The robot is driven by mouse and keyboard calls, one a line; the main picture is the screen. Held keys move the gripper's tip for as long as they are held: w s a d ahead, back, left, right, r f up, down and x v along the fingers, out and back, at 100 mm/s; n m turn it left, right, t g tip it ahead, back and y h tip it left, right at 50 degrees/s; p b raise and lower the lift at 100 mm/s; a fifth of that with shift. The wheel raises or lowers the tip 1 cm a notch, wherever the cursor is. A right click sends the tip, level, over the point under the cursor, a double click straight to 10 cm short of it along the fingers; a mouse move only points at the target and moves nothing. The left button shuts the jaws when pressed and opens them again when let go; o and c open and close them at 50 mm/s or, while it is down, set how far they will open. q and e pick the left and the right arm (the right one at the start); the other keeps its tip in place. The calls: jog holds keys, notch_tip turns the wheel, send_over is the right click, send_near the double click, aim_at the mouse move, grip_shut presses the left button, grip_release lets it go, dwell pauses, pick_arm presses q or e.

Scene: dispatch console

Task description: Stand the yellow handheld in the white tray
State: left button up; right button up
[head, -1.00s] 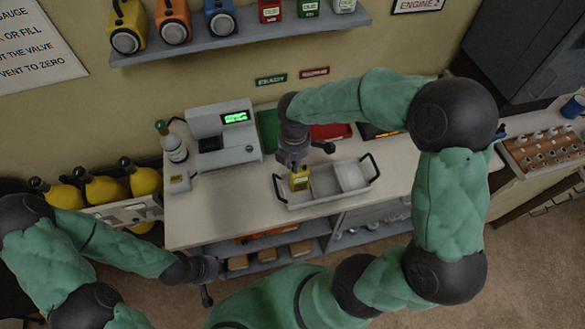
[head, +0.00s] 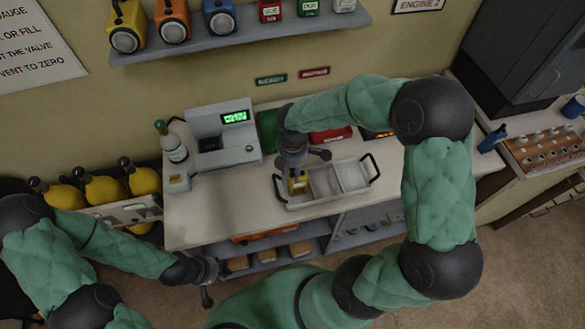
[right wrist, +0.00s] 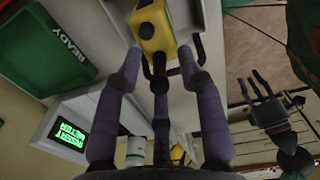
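The yellow handheld (head: 299,183) is upright below my right gripper (head: 296,170), in the left compartment of the white tray (head: 325,204). Its lower end is partly hidden by the tray, so I cannot tell whether it touches the floor. My left gripper (head: 207,285) is empty, low in front of the counter. Its fingers look spread in the right wrist view (right wrist: 268,100).
A grey machine with a green display (head: 222,133) is to the left. A green pad (head: 268,128) and a red one (head: 331,135) lie behind. A shelf (head: 240,40) hangs above.

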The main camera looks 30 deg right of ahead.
notch_tip(320, 180, up, 12)
jog(key=p, duration=0.1)
jog(key=shift+r, duration=0.2)
dwell(0.4)
